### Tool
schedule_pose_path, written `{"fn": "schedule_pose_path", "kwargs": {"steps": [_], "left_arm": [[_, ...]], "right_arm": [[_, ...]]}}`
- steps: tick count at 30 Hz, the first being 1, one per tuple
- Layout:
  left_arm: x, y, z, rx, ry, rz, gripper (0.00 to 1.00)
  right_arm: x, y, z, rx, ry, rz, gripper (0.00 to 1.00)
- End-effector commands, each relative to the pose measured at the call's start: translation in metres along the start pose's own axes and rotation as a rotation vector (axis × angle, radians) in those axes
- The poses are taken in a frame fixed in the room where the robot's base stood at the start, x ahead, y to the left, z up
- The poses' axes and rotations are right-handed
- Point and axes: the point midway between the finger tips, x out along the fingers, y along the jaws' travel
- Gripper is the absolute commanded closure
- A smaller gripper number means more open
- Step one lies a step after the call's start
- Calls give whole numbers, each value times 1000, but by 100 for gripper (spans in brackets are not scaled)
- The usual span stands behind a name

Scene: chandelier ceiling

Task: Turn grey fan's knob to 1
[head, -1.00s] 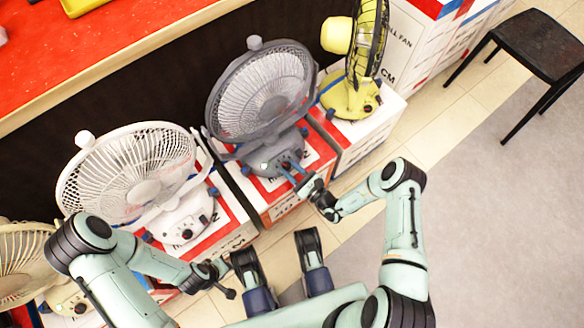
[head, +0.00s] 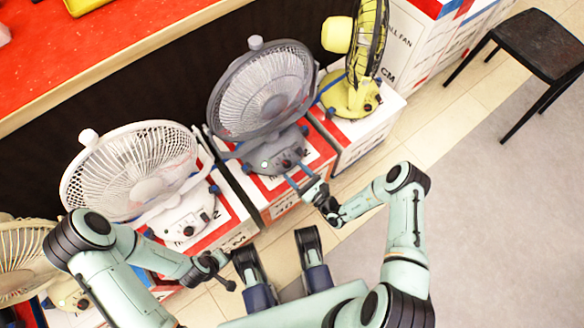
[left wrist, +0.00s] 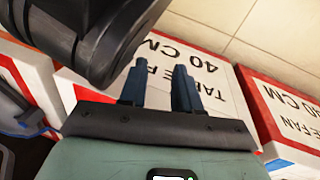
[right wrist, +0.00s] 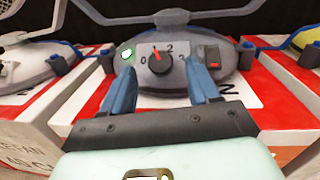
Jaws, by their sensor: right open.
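The grey fan (head: 262,92) stands on a red and white box in the middle of the head view. Its dark knob (right wrist: 160,63) shows in the right wrist view between the marks 0, 1, 2 and 3. The knob's red line tilts up and left, towards the 1. My right gripper (head: 297,172) is open in front of the fan's base; its two blue fingers (right wrist: 161,85) stand apart, below and either side of the knob, with nothing between them. My left gripper (head: 230,272) is lower left; its fingers (left wrist: 160,88) are apart and empty.
A white fan (head: 135,170) and a cream fan (head: 22,262) stand to the left, a yellow fan (head: 352,95) to the right, on boxes. A red counter (head: 95,45) runs behind. A black stool (head: 540,45) is far right.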

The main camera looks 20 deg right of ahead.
Motion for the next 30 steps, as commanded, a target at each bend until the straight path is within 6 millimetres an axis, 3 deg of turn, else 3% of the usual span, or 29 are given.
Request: {"fn": "schedule_pose_path", "kwargs": {"steps": [6, 13, 19, 30], "left_arm": [[-20, 18, -22, 19, 72, 32, 68], [-30, 30, -34, 30, 116, 53, 68], [-33, 32, -36, 33, 122, 58, 68], [-33, 32, -35, 33, 122, 58, 68]], "right_arm": [[-52, -1, 2, 2, 3, -4, 40], [-94, 0, 1, 3, 3, -3, 40], [-108, 0, 1, 2, 0, -1, 40], [-109, 0, 0, 1, 0, 0, 40]]}}
